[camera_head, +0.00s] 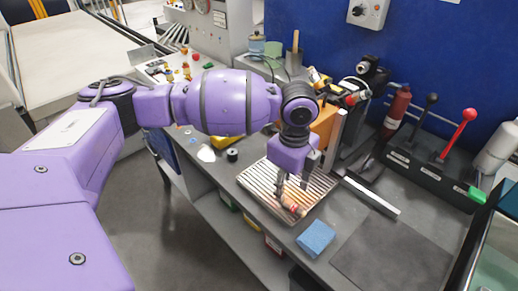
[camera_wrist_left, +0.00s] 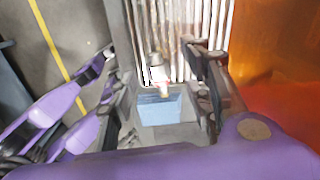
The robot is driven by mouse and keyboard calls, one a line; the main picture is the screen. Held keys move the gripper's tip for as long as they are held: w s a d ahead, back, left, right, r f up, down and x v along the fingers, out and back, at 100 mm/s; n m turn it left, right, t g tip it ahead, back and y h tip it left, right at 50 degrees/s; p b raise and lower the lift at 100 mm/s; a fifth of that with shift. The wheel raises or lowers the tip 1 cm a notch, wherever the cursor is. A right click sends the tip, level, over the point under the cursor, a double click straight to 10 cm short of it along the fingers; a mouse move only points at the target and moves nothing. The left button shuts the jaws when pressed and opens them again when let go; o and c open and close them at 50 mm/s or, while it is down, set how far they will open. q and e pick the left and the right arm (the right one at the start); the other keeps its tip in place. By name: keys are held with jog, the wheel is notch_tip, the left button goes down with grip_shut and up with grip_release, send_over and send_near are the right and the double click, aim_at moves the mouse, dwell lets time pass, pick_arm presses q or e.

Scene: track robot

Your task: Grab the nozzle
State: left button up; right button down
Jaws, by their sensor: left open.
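The nozzle, a small part with a pale orange and reddish body (camera_head: 294,207), lies on the ribbed metal tray (camera_head: 253,181) near its front edge. My left gripper (camera_head: 291,186) points down over the tray, just above the nozzle, with its fingers apart. In the left wrist view, the nozzle (camera_wrist_left: 157,70) shows between the two open fingers, with a grey upper end and a whitish-red lower end. I cannot tell whether a finger touches it.
A blue sponge-like block (camera_head: 316,238) lies in front of the tray. A dark flat mat (camera_head: 392,258) covers the bench at right. An orange block (camera_head: 325,124) stands behind the gripper. Levers with black and red knobs (camera_head: 469,114) rise at the right.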

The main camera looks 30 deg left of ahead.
aim_at(288, 201)
pick_arm(q)
jog(key=shift+s+f, duration=0.3)
jog(key=shift+f, duration=0.1)
jog(key=f, duration=0.4)
jog(key=shift+s+d+f, duration=0.15)
jog(key=shift+d+f, duration=0.1)
jog(key=shift+d, duration=0.1)
jog(key=shift+f, duration=0.1)
jog(key=c, duration=0.6)
grip_shut()
pick_arm(e)
jog(key=shift+w+a+r, duration=0.15)
